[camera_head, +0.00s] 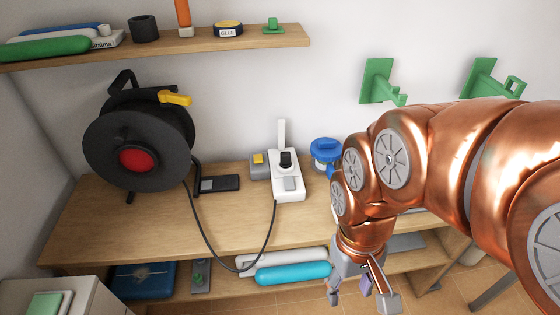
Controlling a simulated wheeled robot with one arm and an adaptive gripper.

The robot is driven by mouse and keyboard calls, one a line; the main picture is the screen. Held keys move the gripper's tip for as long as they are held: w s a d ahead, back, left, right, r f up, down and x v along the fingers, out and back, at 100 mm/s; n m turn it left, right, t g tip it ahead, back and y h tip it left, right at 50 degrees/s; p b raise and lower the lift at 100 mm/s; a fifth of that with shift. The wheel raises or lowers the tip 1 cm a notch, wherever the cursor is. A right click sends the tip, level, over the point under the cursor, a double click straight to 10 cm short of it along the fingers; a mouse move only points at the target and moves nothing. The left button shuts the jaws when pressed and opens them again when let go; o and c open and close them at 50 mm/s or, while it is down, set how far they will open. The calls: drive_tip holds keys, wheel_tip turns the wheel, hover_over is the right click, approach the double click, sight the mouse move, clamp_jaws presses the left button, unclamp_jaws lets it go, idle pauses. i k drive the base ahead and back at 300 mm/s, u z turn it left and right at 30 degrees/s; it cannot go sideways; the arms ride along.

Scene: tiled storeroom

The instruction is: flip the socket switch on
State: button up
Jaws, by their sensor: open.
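A white socket block (289,198) lies on the wooden table, right of its middle. A black plug sits in its upper part, and a pale grey switch (290,184) shows at its lower part. I cannot tell the switch's position. A black cable runs from near the block down over the table's front edge and back up to the black reel. My gripper (362,299) hangs from the copper arm at the lower right, in front of the table. Its fingers are spread apart, with nothing seen between them. It is apart from the socket block, below and to the right.
A black cable reel (138,145) stands at the table's left. Cyan and white rolls (291,272) lie on the lower shelf. The wooden tabletop (120,225) is clear at front left.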

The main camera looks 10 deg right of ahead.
sight(289, 183)
drive_tip(key=k, duration=0.5)
drive_tip(key=u, duration=1.25)
drive_tip(key=i, duration=1.15)
drive_tip(key=z, duration=0.8)
